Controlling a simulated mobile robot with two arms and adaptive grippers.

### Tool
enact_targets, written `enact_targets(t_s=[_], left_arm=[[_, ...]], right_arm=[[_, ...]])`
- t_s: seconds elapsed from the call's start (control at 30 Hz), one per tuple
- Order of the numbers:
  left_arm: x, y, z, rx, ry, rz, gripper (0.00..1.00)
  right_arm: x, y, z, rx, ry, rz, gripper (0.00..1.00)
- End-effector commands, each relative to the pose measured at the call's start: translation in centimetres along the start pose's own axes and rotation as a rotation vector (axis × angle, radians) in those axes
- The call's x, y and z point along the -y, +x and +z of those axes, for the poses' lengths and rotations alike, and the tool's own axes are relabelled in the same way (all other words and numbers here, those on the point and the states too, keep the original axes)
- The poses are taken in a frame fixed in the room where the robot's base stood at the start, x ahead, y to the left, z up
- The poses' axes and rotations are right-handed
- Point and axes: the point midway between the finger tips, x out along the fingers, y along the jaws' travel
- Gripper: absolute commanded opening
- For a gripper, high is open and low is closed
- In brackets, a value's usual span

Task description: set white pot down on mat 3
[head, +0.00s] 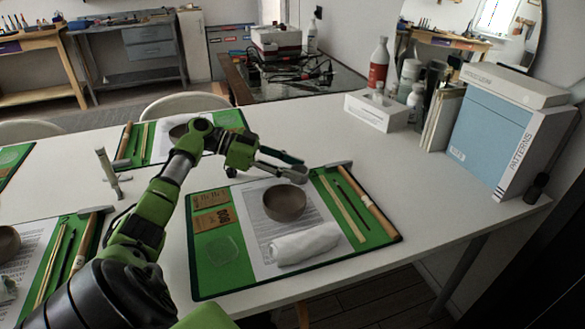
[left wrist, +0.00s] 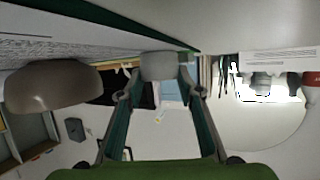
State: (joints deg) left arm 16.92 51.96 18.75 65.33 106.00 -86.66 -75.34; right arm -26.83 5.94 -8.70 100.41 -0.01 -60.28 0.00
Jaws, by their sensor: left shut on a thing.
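My left gripper (head: 302,168) reaches in from the left and is just above the back edge of the nearest green mat (head: 213,275), behind the brown bowl (head: 285,202). In the head view the pot does not stand out against the white table. The bowl also shows in the left wrist view (left wrist: 52,85). No mat number is readable. My right gripper is not in view.
The nearest mat holds a white cloth roll (head: 305,244), a paper sheet, thin sticks and a wooden-handled tool (head: 368,203). Other laid mats lie behind and left. The table's right side is clear.

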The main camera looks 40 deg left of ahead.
Motion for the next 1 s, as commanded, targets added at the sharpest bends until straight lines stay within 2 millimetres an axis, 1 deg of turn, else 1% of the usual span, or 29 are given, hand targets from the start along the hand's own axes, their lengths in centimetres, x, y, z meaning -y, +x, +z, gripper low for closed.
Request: enact_targets(t_s=[0.03,0.37,0.4,0.43,0.47,0.77,0.9,0.97,1.0], left_arm=[[-0.5,0.7,1.2,0.007,-0.024,0.015,0.23],[-0.5,0.8,1.6,0.009,-0.030,0.017,0.23],[-0.5,0.8,1.6,0.009,-0.030,0.017,0.41],[-0.5,0.8,1.6,0.009,-0.030,0.017,0.49],[-0.5,0.8,1.6,0.009,-0.030,0.017,0.50],[-0.6,0.8,1.6,0.010,-0.031,0.017,0.50],[-0.6,0.7,1.4,0.010,-0.031,0.018,0.50],[-0.6,0.6,1.2,0.010,-0.031,0.018,0.50],[-0.5,0.5,1.0,0.010,-0.031,0.018,0.50]], right_arm=[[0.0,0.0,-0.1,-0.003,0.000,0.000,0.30],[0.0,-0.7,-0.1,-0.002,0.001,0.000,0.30],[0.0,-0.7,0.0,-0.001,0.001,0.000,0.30],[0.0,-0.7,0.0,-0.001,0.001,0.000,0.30],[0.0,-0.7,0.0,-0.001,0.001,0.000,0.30],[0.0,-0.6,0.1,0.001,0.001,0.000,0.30],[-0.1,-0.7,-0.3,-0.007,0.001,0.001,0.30],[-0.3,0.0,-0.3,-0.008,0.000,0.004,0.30],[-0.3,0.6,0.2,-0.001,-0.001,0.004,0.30]])
